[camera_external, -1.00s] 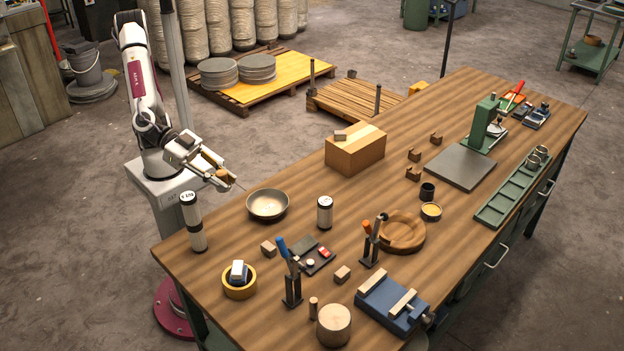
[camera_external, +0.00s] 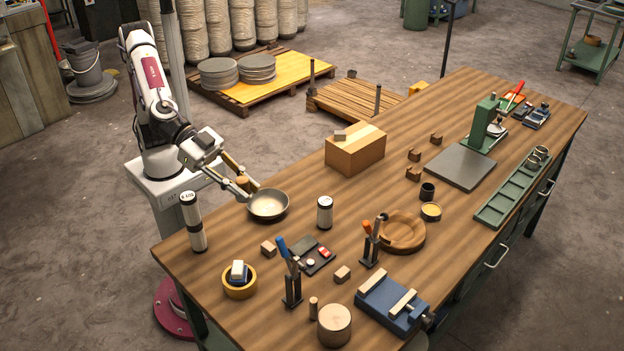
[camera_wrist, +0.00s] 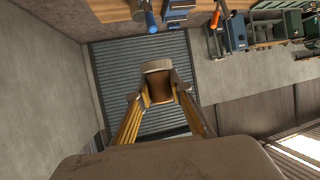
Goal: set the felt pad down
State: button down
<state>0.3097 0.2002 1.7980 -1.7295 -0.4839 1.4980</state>
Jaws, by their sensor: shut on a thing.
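My gripper (camera_external: 247,188) is at the left rim of the shallow metal bowl (camera_external: 268,205), near the table's far left edge. It is shut on a small tan-brown piece, the felt pad (camera_external: 242,182). In the wrist view, the yellowish fingers of my gripper (camera_wrist: 160,92) close on both sides of the felt pad (camera_wrist: 160,86), which looks brown with a pale grey end. I cannot tell whether the pad or the fingertips touch the bowl; the gap there is too small to see.
A white-and-black canister (camera_external: 325,212) stands right of the bowl, and a small brown block (camera_external: 268,248) lies in front of it. A tall canister (camera_external: 193,222) stands at the left edge. A cardboard box (camera_external: 355,152) is behind. Wooden tabletop shows clear between bowl and box.

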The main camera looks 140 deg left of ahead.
jog(key=w+d+n+y, duration=0.1)
jog(key=w+y, duration=0.1)
jog(key=w, duration=0.5)
jog(key=n+g+y, duration=0.3)
jog(key=n+y, duration=0.1)
jog(key=n, duration=0.1)
send_over(279, 330)
notch_tip(279, 330, down, 20)
jog(key=shift+w+r, duration=0.1)
jog(key=shift+r, duration=0.05)
jog(key=shift+f, duration=3.1)
jog(key=shift+f, duration=0.1)
jog(key=shift+f, duration=1.8)
